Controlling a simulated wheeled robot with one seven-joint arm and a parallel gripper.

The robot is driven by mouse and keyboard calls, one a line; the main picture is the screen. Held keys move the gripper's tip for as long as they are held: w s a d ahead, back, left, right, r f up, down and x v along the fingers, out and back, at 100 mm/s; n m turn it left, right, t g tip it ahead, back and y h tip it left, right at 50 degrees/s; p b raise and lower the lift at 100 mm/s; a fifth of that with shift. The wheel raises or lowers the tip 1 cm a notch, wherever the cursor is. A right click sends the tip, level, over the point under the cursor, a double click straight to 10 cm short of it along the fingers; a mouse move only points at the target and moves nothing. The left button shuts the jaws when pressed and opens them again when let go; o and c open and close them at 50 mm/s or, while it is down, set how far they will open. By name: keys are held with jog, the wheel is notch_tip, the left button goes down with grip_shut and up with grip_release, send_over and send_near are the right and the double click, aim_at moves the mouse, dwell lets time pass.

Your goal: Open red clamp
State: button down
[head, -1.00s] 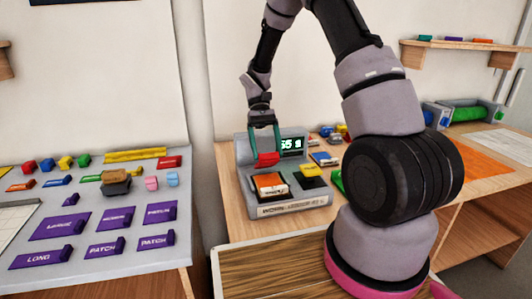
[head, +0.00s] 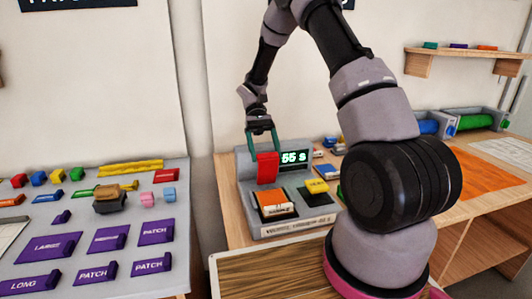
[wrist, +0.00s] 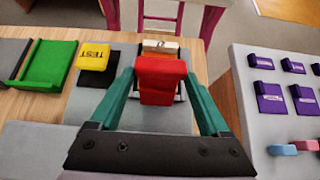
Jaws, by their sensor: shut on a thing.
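The red clamp (head: 267,168) stands raised at the back of the grey device (head: 295,228), which has a lit display reading about 55 s. My gripper (head: 262,138) is shut on the top of the red clamp. In the wrist view the clamp (wrist: 160,78) sits between the two green fingers of my gripper (wrist: 160,88). An orange-topped block with a white front (head: 275,203) lies in the device, below and in front of the clamp. In the wrist view the clamp hides most of that block.
A yellow block (head: 317,186) labelled TEST lies on the device's right side. Left is a grey table (head: 190,255) with purple labelled blocks, small coloured blocks and a brown piece (head: 110,199). A wooden surface (head: 270,277) lies in front. My arm hides part of the right bench.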

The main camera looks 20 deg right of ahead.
jog(key=shift+w+f, duration=0.1)
grip_release()
jog(key=shift+w, duration=0.1)
jog(key=v, duration=1)
jog(key=shift+w+r, duration=0.2)
jog(key=shift+r, duration=0.05)
jog(key=shift+s, duration=0.15)
